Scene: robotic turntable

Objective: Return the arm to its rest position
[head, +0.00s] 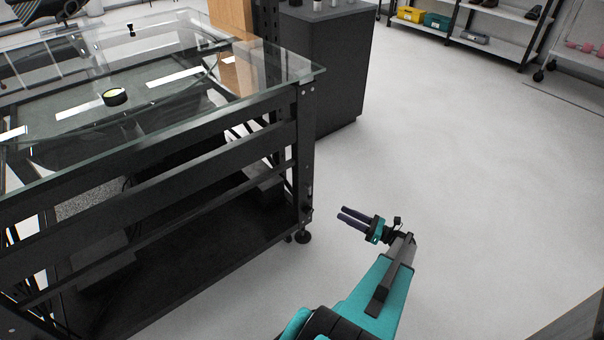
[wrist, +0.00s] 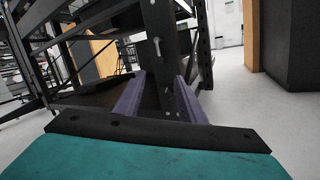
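My gripper (head: 352,218) is low in front of the table's near right leg in the head view, with the bare floor behind and under it. Its two dark fingers point left and stand apart with nothing between them. In the wrist view my gripper (wrist: 157,95) also shows two purple-grey fingers spread apart, with a black table leg beyond the gap. My teal arm stretches up from the bottom of the head view.
A glass-topped table (head: 312,72) with a black frame fills the left. A dark cabinet (head: 330,70) stands behind. Shelves (head: 470,35) line the back right. The floor (head: 470,170) on the right is clear.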

